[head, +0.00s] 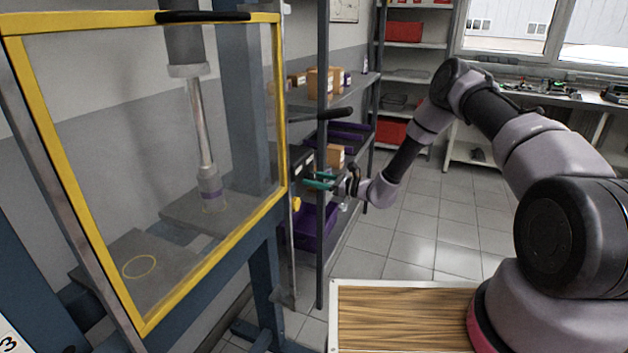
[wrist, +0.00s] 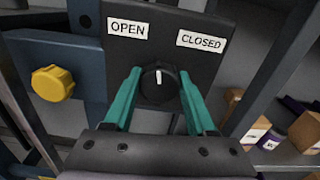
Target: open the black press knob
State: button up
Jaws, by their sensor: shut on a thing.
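The black press knob (wrist: 158,84) shows in the wrist view on a dark panel (wrist: 205,65). Its white mark points nearly straight up, between the OPEN label (wrist: 128,29) on the left and the CLOSED label (wrist: 201,41) on the right. My gripper (wrist: 156,88) has its two green fingers on either side of the knob, shut on it. In the head view my gripper (head: 320,181) is at the right side of the press frame, and the knob itself is too small to make out there.
A yellow knob (wrist: 53,83) sits left of the panel. The press has a yellow-framed clear guard (head: 150,170). Shelves with a purple bin (head: 313,226) and small boxes (head: 320,82) stand close behind my gripper. The tiled floor (head: 425,220) to the right is open.

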jog(key=shift+n, duration=1.8)
jog(key=o, duration=1.4)
jog(key=v, duration=1)
jog(key=shift+s+d, duration=0.15)
jog(key=shift+d, duration=0.25)
